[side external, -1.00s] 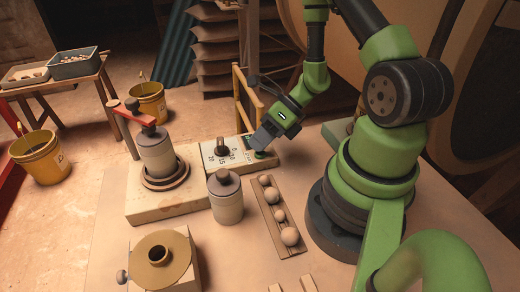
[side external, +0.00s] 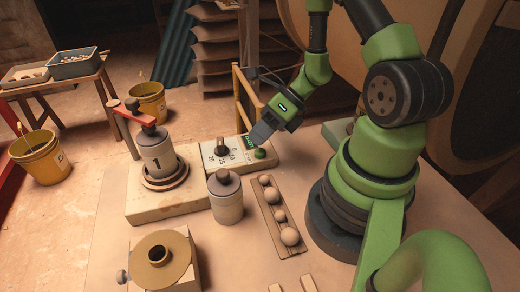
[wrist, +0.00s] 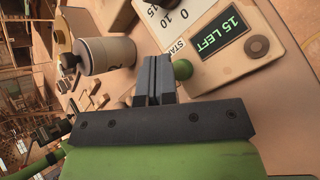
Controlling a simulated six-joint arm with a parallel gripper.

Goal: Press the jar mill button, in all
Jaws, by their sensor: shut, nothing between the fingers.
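The round green button (side external: 260,153) sits at the right end of the jar mill's control panel (side external: 215,163). It also shows in the wrist view (wrist: 182,70), beside the fingertips. My gripper (side external: 260,136) is shut and empty, pointing down just above the button, with a small gap visible in the side view. The fingers show in the wrist view (wrist: 153,72). A lit green display (wrist: 220,35) reads "15 LEFT". A dark dial (side external: 221,147) stands on the panel among numbers. A grey-lidded jar (side external: 157,155) marked "1" stands upright in the mill's round seat.
A second lidded jar (side external: 225,198) stands in front of the panel. A wooden tray (side external: 269,215) holding several balls lies to its right. A red arm (side external: 138,117) reaches over the mill jar. A yellow wooden frame (side external: 247,100) stands behind the panel.

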